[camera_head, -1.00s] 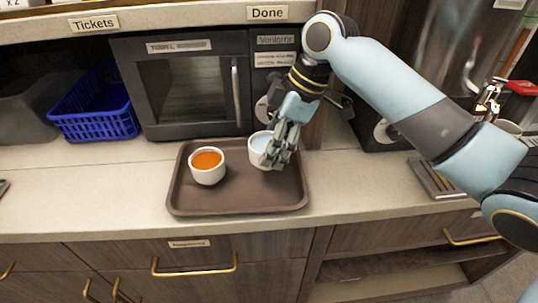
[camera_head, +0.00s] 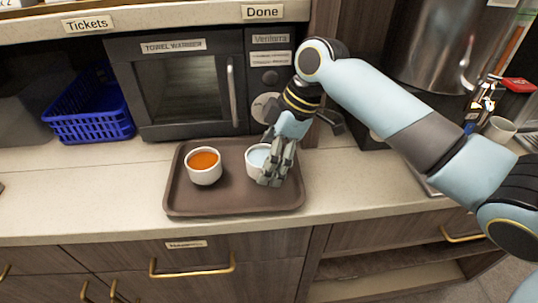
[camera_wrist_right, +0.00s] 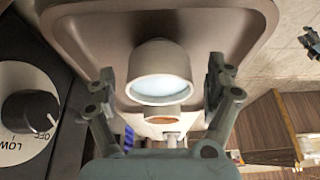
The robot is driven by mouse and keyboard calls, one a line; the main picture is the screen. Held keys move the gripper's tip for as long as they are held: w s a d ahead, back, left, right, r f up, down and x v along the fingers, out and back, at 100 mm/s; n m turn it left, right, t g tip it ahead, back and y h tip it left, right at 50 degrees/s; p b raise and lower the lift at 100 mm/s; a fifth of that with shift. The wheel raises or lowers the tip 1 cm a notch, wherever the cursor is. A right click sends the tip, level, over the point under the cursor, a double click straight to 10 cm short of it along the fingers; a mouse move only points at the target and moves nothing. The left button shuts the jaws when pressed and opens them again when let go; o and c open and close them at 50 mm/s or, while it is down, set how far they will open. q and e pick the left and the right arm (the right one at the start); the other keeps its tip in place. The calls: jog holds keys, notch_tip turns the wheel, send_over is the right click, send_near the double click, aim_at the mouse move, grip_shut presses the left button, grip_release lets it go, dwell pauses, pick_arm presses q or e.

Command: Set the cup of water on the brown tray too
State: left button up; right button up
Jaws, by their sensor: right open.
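The white cup of water (camera_head: 255,159) stands upright on the right part of the brown tray (camera_head: 225,204), to the right of a white cup of orange liquid (camera_head: 205,171). My right gripper (camera_head: 271,178) is at the right and near side of the water cup, hiding part of it. In the right wrist view the open fingers (camera_wrist_right: 162,80) are on either side of the water cup (camera_wrist_right: 160,67), with gaps visible between fingers and cup. The tray's raised rim (camera_wrist_right: 235,28) shows around it. My left gripper is out of view.
A towel warmer (camera_head: 190,85) stands behind the tray, with a blue basket (camera_head: 92,118) to its left. At the right are a metal machine (camera_head: 436,50) and another white cup (camera_head: 498,130).

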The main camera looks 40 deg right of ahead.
jog(key=shift+r, duration=0.1)
jog(key=v, duration=1.2)
